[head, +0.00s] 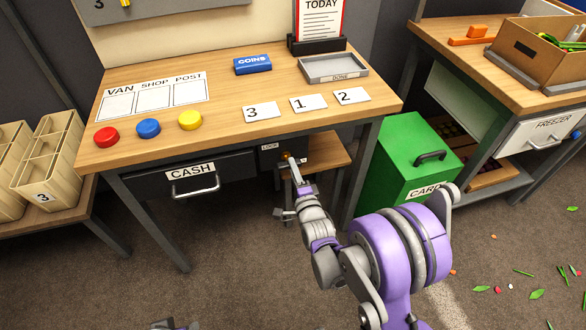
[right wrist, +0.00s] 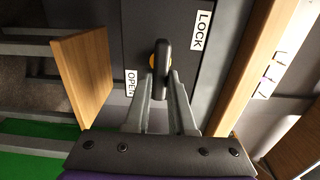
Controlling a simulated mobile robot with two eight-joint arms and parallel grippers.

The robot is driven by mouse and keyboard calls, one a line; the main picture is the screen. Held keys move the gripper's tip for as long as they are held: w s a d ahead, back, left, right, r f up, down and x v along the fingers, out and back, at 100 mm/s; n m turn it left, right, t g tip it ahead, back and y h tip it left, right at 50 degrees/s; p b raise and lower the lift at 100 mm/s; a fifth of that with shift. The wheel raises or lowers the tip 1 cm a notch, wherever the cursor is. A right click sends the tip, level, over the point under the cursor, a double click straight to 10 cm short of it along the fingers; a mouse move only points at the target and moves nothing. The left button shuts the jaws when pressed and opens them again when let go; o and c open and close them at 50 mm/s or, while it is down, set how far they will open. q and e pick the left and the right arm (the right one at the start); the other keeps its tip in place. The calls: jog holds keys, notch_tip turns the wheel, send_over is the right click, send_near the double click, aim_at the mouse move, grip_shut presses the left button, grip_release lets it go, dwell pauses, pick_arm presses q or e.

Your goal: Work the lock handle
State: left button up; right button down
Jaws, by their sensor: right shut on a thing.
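The lock handle is a short dark bar (right wrist: 162,58) with an orange part behind it, on a dark lock box (head: 268,157) under the front of the table. In the right wrist view the bar runs upright in the picture. A LOCK label (right wrist: 201,30) is at its upper right and an OPEN label (right wrist: 130,83) at its lower left. My right gripper (right wrist: 160,88) is shut on the bar's lower end; in the head view it reaches the box from below (head: 289,163). A small grey part at the head view's bottom edge may be my left gripper; its jaws cannot be made out.
The CASH drawer (head: 194,178) is left of the lock box, under the table (head: 230,98). A small wooden shelf (head: 328,152) is close on the right. A green card bin (head: 405,150) stands further right. Open floor (head: 225,255) lies in front.

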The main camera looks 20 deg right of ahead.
dwell(0.4)
jog(key=c, duration=0.8)
grip_release()
jog(key=shift+o, duration=0.2)
jog(key=shift+s, duration=0.1)
jog(key=s, duration=1)
jog(key=shift+s, duration=0.3)
